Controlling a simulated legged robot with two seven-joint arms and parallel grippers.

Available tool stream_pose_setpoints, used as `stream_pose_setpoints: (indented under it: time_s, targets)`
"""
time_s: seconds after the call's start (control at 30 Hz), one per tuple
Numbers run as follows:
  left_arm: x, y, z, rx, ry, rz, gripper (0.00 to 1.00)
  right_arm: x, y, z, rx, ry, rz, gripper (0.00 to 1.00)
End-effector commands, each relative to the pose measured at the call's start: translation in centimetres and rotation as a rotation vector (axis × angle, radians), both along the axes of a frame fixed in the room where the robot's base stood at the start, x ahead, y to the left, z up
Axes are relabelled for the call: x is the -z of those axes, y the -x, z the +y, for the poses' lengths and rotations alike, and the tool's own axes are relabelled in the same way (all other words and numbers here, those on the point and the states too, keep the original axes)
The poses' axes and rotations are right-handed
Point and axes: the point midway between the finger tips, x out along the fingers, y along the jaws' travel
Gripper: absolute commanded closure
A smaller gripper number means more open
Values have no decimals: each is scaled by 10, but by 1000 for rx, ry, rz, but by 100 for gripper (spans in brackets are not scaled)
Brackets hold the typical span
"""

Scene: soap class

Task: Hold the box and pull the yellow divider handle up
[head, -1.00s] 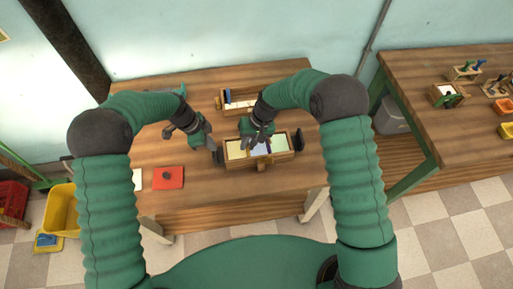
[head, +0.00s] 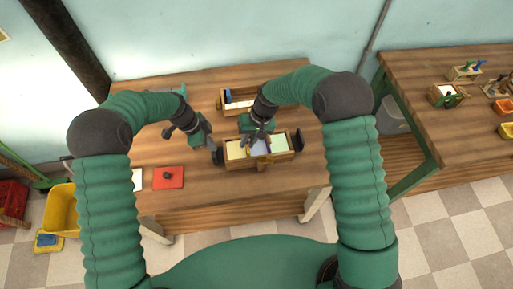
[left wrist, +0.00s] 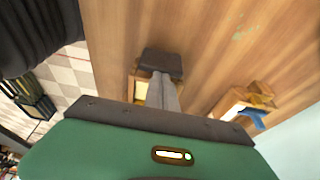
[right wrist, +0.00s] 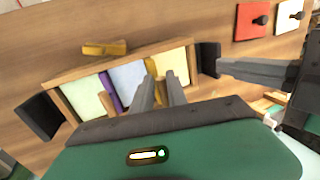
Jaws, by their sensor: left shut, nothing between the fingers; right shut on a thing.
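A wooden box (head: 262,163) with pale green and pale blue compartments stands on the table; it also fills much of the right wrist view (right wrist: 75,75). My right gripper (head: 247,143) is over its middle. In the right wrist view its fingers (right wrist: 158,82) are shut at the yellow divider handle (right wrist: 151,66), whose lower part they hide. A purple divider (right wrist: 112,90) stands farther along. My left gripper (left wrist: 160,76) is shut and empty, its tips against or very near the black plate (left wrist: 162,62) at the box's left end.
Behind the box is another wooden tray (head: 240,98) with a blue item. A red square plate with a black knob (head: 168,178) lies left of the box. A second table stands at the right.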

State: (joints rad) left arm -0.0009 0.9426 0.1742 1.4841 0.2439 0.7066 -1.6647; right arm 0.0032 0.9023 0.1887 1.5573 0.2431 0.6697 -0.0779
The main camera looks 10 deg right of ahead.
Motion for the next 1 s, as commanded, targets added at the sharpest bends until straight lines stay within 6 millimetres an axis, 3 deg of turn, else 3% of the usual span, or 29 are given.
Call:
stream_pose_setpoints:
  time_s: [0.93,0.97,1.0]
  targets:
    - [1,1,-1,1,0,3,100,-31,-1,2,0,-4,-4,100]
    - [1,1,-1,1,1,3,100,-30,-1,2,0,-3,-4,78]
    - [1,1,-1,1,1,3,100,-30,-1,2,0,-3,-3,72]
